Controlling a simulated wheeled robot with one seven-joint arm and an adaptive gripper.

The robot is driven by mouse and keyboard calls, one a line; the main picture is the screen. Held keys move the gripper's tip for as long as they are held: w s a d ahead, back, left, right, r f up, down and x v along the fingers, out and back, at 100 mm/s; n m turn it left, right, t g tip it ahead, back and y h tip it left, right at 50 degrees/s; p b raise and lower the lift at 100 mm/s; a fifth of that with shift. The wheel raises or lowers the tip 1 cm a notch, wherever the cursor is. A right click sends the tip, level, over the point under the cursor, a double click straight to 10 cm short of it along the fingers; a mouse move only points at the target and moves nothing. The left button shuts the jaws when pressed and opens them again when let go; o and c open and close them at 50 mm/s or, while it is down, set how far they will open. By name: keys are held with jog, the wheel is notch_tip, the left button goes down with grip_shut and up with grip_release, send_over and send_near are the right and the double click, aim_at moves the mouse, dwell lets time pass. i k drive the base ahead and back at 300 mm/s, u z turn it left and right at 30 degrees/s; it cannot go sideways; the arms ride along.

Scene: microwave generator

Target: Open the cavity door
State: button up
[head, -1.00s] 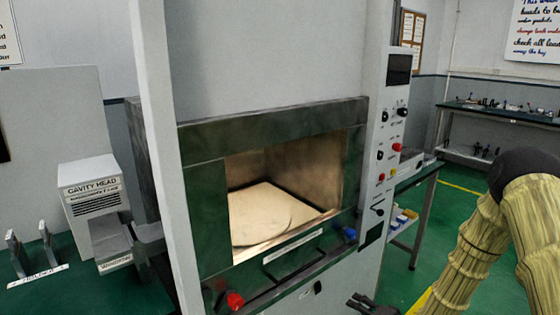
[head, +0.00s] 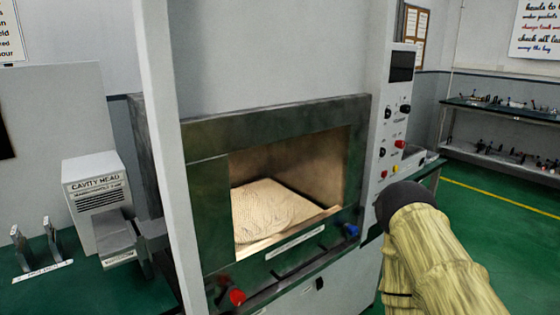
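The large grey cabinet has a dark green-grey metal front frame (head: 205,200) around a rectangular cavity opening (head: 290,170). A pale board or plate (head: 270,208) lies inside on the cavity floor, and the brown inner walls show. I cannot tell whether a clear door panel covers the opening or it stands open. A white label strip (head: 296,244) and dark bar parts (head: 290,275) run along the lower front. A red knob (head: 236,297) is at lower left and a blue knob (head: 351,231) at right. My gripper is out of view; only my arm shows at lower right.
A control panel (head: 396,125) with buttons and knobs stands right of the opening. A white post (head: 160,140) rises at left. A green bench (head: 40,290) holds a box labelled "CAVITY HEAD" (head: 96,190). Green floor (head: 500,250) is clear at right.

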aim_at(208, 140)
jog(key=z, duration=0.05)
jog(key=k, duration=0.5)
jog(key=z, duration=1.35)
jog(key=i, duration=0.55)
jog(key=u, duration=1.45)
